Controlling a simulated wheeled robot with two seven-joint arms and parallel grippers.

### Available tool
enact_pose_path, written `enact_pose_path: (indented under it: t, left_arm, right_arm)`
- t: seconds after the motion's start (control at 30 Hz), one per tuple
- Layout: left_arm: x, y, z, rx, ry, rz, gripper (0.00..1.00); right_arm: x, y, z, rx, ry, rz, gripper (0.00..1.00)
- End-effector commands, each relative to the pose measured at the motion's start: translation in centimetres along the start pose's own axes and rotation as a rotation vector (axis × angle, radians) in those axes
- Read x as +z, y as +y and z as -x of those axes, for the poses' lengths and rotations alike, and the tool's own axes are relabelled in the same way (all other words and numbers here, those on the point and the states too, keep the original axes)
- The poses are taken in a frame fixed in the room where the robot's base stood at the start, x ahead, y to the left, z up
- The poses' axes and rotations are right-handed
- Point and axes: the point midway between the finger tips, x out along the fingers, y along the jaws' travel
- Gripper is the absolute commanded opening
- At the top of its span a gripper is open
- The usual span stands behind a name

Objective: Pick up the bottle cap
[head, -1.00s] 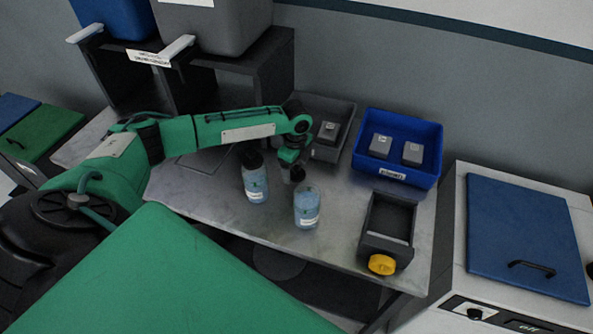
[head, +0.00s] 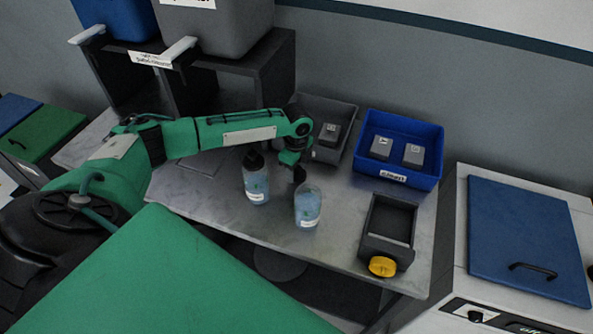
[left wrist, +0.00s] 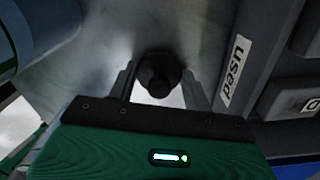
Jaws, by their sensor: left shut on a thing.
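The black bottle cap (head: 299,174) is at the top of the right clear bottle (head: 308,208), which has a bluish lower part and a pale label. I cannot tell whether the cap touches the bottle. My left gripper (left wrist: 160,88) is shut on the cap, which shows dark and round between the two fingers in the left wrist view (left wrist: 158,72). In the head view the green wrist partly hides the fingers. A second bottle (head: 256,186) with a black top stands upright just to the left. My right gripper is not in view.
A grey bin (head: 345,150) and a blue bin (head: 436,165), each with grey blocks inside, stand behind on the metal table (head: 225,215). A dark holder (head: 391,222) with a yellow knob (head: 382,266) is at the right. A dark shelf (head: 262,75) stands at the back left.

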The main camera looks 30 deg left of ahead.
Motion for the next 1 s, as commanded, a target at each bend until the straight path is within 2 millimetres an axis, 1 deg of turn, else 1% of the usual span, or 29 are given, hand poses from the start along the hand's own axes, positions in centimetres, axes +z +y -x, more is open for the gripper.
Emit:
enact_pose_path:
  t: [0.17, 0.27, 0.5, 0.6, 0.7, 0.8, 0.87, 1.0]
  left_arm:
    - [0.0, -0.1, 2.3, -0.004, 0.001, 0.0, 0.29]
    - [0.0, -0.1, 4.5, -0.006, 0.001, -0.001, 0.29]
    - [0.0, -0.1, 11.6, -0.007, 0.001, -0.001, 0.29]
    - [0.0, -0.1, 14.2, -0.006, 0.001, -0.002, 0.29]
    - [0.0, -0.1, 16.4, -0.004, 0.0, -0.001, 0.29]
    - [0.0, -0.1, 17.9, -0.003, 0.001, 0.0, 0.29]
    - [0.0, -0.1, 18.6, -0.003, 0.001, -0.002, 0.29]
    - [-0.4, 0.3, 19.7, 0.0, -0.004, -0.063, 0.29]
  right_arm:
    - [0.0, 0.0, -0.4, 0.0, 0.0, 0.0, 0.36]
    - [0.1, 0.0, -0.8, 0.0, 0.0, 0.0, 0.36]
    - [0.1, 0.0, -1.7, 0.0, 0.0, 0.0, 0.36]
    - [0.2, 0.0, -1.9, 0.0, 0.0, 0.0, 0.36]
    - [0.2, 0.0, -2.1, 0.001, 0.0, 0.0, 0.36]
    - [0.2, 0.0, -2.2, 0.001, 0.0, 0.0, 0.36]
    - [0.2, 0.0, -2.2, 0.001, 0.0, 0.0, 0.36]
    - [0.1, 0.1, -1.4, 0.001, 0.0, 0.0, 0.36]
